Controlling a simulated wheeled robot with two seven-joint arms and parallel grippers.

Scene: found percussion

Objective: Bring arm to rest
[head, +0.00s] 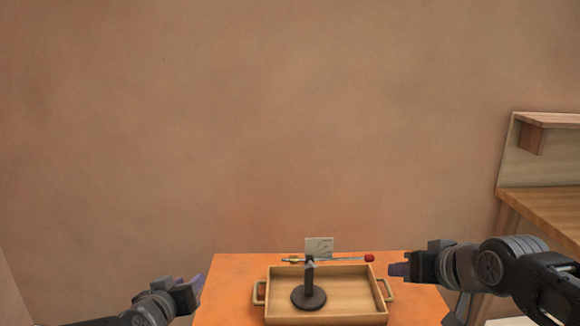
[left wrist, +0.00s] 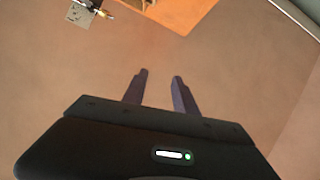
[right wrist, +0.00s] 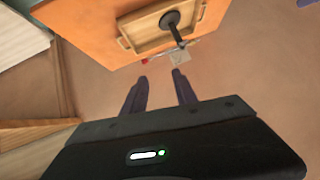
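My left gripper (head: 192,290) is at the left of the orange table (head: 235,275), off its left edge. In the left wrist view its two fingers (left wrist: 160,85) are apart with nothing between them. My right gripper (head: 400,270) is at the table's right side. In the right wrist view its fingers (right wrist: 158,88) are apart and empty. A black stand (head: 309,296) with a round base stands in a wooden tray (head: 350,316). At its top are a thin rod with a red end (head: 369,258) and a pale square plate (head: 319,245). Neither gripper touches them.
The tray has side handles and sits on the orange table. A wooden bench (head: 545,207) with a shelf (head: 548,119) stands at the right. A bare brown wall (head: 250,120) is behind the table. The space above the table is clear apart from the stand.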

